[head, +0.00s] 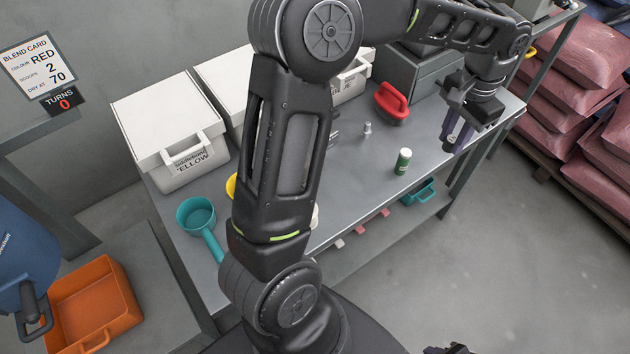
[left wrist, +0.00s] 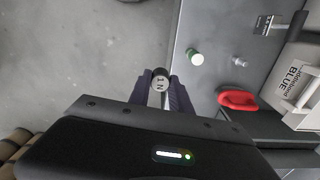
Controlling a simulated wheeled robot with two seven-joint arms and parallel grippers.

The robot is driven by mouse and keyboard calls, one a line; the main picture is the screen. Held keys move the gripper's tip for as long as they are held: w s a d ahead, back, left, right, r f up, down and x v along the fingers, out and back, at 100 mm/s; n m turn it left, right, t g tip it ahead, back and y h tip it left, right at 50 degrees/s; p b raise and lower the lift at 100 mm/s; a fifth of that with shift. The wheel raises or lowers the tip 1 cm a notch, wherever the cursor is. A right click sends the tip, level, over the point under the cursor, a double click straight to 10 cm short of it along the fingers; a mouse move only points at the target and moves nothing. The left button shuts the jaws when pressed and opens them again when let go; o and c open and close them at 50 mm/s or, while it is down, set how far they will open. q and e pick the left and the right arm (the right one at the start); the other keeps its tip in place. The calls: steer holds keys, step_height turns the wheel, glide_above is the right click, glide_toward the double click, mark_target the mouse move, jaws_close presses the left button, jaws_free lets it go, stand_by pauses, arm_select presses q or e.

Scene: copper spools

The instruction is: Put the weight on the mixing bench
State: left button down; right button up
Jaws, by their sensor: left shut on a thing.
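My left gripper (head: 458,138) is above the far right part of the grey metal bench (head: 350,190), near its front edge. It is shut on a small dark cylinder, the weight (left wrist: 160,80), whose round grey end is marked "1 N". In the left wrist view the weight sits between the two fingertips (left wrist: 163,92), with the bench edge (left wrist: 183,35) close beside it. In the head view the weight is mostly hidden by the fingers. A dark part at the bottom edge may be my right gripper (head: 450,349); its jaws cannot be made out.
Pink sacks (head: 570,75) are stacked at right. Bench surface around the can is clear.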

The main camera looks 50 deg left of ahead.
arm_select(q)
steer(key=s+a+f+m+b, duration=0.3)
steer(key=a+f+m, duration=0.1)
steer(key=a+m, duration=0.45)
steer(key=m+b, duration=0.3)
steer(key=m, duration=0.7)
glide_above(362, 171)
step_height(362, 171, down, 4)
steer(key=shift+r, duration=0.2)
steer(key=shift+f, duration=3.15)
step_height(362, 171, down, 3)
steer(key=shift+f+p, duration=0.2)
steer(key=shift+p, duration=0.1)
steer(key=shift+f, duration=0.15)
